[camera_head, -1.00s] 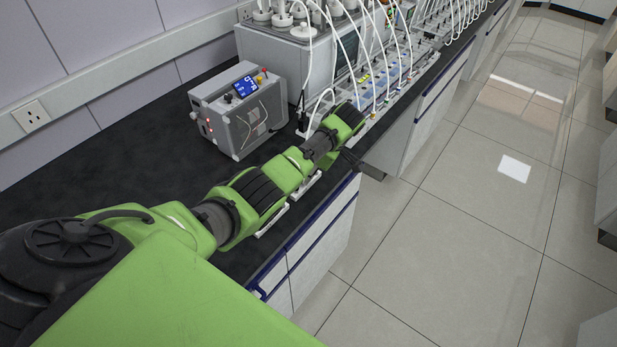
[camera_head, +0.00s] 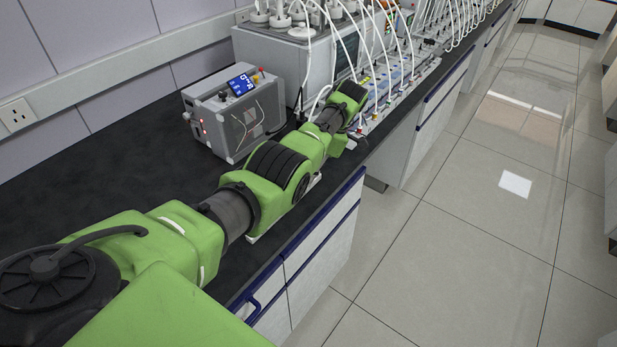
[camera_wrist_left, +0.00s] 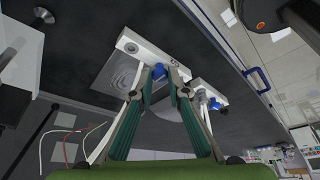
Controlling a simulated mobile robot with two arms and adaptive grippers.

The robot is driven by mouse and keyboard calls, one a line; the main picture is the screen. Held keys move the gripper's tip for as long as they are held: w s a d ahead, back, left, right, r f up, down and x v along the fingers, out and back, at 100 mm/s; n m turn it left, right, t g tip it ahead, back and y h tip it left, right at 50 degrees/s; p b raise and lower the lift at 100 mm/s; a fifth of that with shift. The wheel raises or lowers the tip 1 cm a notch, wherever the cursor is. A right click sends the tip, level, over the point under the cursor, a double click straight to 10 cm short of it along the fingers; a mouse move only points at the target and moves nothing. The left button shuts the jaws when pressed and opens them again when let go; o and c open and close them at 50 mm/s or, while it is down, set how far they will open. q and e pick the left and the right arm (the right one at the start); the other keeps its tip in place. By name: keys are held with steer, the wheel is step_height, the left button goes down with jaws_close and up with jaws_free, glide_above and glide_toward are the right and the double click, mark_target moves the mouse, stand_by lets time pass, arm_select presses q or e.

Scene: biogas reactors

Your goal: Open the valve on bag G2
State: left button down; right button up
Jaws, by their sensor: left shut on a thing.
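In the left wrist view, my left gripper (camera_wrist_left: 165,82) has its two green-padded fingers closed around a small blue valve (camera_wrist_left: 158,72) at a white bar (camera_wrist_left: 152,52). A translucent grey bag (camera_wrist_left: 119,74) lies on the dark bench beside this bar. A second white bar with another blue valve (camera_wrist_left: 213,103) is to the right, apart from the fingers. No bag label is legible, so I cannot tell which bag is G2. In the head view my left arm covers most of the bags, and the gripper's fingertips are hidden. My right gripper is out of view.
A grey box with a blue display (camera_head: 242,85) stands on the black bench (camera_head: 95,160), left of my arm. A larger grey unit (camera_head: 280,65) with white tubes is behind it. Blue-edged drawers (camera_head: 322,235) front the bench. The tiled floor (camera_head: 440,250) at right is clear.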

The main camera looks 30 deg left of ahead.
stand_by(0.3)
arm_select(q)
steer(key=c, duration=1.9)
jaws_free()
steer(key=v, duration=0.7)
steer(key=shift+w+r, duration=0.1)
steer(key=shift+r, duration=0.15)
steer(key=shift+d, duration=0.1)
